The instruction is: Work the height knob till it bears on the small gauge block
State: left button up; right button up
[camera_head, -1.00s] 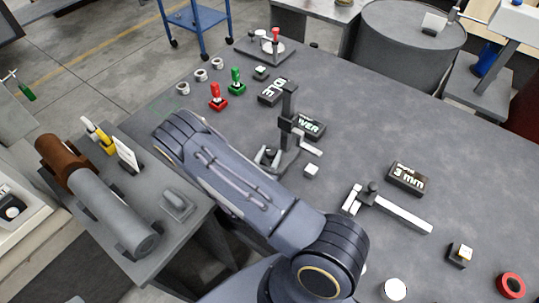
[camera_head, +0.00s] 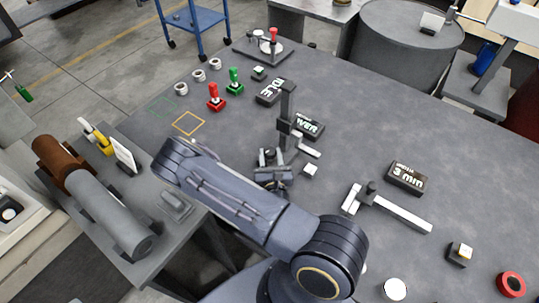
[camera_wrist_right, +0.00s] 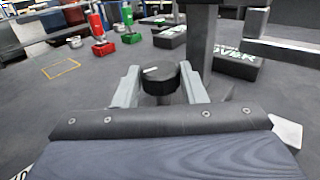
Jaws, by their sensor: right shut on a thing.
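The height gauge (camera_head: 287,105) stands on the grey table, with a dark upright column and a pale side arm (camera_head: 309,150). Its black knob (camera_wrist_right: 160,76), with a white mark on top, sits low beside the column. My right gripper (camera_wrist_right: 162,88) is shut on the knob, one pale finger on each side. In the head view the right gripper (camera_head: 270,165) is at the gauge's foot, partly hidden by my arm. The small white gauge block (camera_head: 310,169) lies below the side arm; I cannot tell whether they touch. My left gripper is not in view.
A dark label block (camera_head: 309,125) stands close behind the gauge. Red (camera_head: 215,98) and green (camera_head: 235,82) handled pieces stand back left. A pale bar slide (camera_head: 400,215) and a "3 mm" block (camera_head: 406,178) lie to the right. The table between is clear.

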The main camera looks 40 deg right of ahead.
jog(key=shift+n+t+y, duration=0.5)
jog(key=shift+n+y, duration=0.1)
jog(key=shift+y, duration=0.2)
jog(key=o, duration=1)
